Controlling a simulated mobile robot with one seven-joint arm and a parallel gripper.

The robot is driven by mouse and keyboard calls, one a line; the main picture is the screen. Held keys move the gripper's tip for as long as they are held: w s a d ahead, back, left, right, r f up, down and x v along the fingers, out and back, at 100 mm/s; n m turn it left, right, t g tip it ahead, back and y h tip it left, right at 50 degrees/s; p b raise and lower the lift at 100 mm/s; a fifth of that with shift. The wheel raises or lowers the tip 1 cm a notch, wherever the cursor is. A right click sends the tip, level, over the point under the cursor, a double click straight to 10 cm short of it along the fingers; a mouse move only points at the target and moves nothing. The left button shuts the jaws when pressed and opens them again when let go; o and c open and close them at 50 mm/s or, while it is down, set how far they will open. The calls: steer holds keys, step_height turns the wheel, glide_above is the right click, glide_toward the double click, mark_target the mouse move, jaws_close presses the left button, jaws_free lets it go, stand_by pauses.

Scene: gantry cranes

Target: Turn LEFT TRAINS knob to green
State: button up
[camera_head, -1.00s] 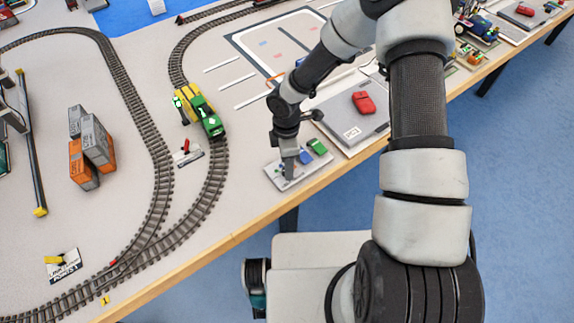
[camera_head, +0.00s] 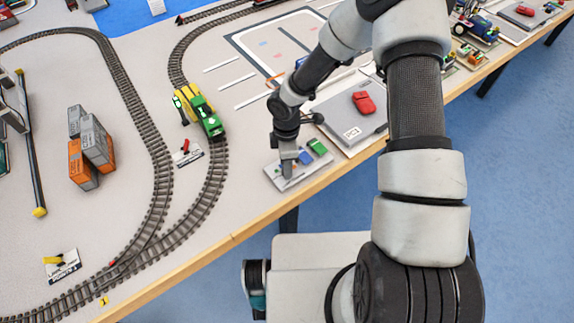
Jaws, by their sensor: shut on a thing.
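A small light-grey control panel (camera_head: 322,165) lies near the table's front edge. A green piece (camera_head: 317,146) and a blue piece (camera_head: 304,157) show on it. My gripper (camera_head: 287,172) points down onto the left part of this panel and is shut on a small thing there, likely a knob. The knob itself is hidden by the fingers. I cannot read the panel's label or see which colour the knob points at.
A green and yellow train (camera_head: 204,115) stands on the curved track left of the panel. A red car (camera_head: 363,102) sits on a grey plate (camera_head: 350,125) close on the right. Orange and grey containers (camera_head: 92,150) stand further left.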

steer(key=m+b, duration=0.2)
steer(key=m, duration=0.1)
steer(key=shift+f, duration=0.1)
steer(key=shift+m+b, duration=0.9)
steer(key=shift+m, duration=1.1)
steer(key=o, duration=1)
steer(key=shift+d, duration=0.1)
steer(key=shift+o, duration=0.2)
step_height(320, 180, up, 18)
steer(key=p, duration=0.1)
steer(key=shift+w+d+f+p, duration=0.15)
steer(key=shift+w+d+p, duration=0.1)
steer(key=shift+w+p, duration=0.15)
